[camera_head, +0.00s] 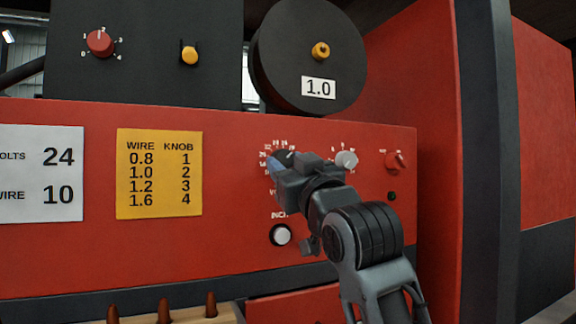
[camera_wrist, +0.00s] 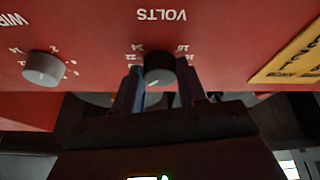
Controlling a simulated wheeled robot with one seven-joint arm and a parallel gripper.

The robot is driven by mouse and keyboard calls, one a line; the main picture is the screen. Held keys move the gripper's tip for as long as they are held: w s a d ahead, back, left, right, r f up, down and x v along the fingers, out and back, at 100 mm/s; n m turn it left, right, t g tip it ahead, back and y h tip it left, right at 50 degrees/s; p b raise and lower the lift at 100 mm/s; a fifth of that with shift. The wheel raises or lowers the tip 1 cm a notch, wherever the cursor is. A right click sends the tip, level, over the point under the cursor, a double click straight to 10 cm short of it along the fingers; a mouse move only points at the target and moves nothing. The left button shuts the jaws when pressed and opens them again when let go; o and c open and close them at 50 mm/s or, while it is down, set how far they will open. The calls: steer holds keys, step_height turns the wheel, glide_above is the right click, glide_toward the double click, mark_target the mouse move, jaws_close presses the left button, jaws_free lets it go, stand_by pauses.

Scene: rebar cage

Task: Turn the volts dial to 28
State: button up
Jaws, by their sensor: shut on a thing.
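The volts dial (camera_wrist: 160,67) is a dark round knob on the red panel, under the upside-down word VOLTS in the wrist view. My gripper (camera_wrist: 159,88) has its two bluish fingers on either side of the knob and is shut on it. A pale mark shows at the knob's lower edge in that view; the number it points to cannot be read. In the head view, my gripper (camera_head: 281,164) covers most of the dial, and part of its ring of white numbers shows above.
A grey knob (camera_head: 346,160) is right of my gripper, with a red switch (camera_head: 395,160) beyond. A white button (camera_head: 281,235) is below. A white card (camera_head: 42,173) reads 24 and WIRE 10; a yellow wire table (camera_head: 159,173) is beside it.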

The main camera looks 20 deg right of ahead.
steer(key=o, duration=1.1)
steer(key=shift+c, duration=0.2)
steer(key=b+v, duration=0.1)
steer(key=v, duration=0.7)
steer(key=shift+b, duration=0.35)
steer(key=shift+w, duration=0.1)
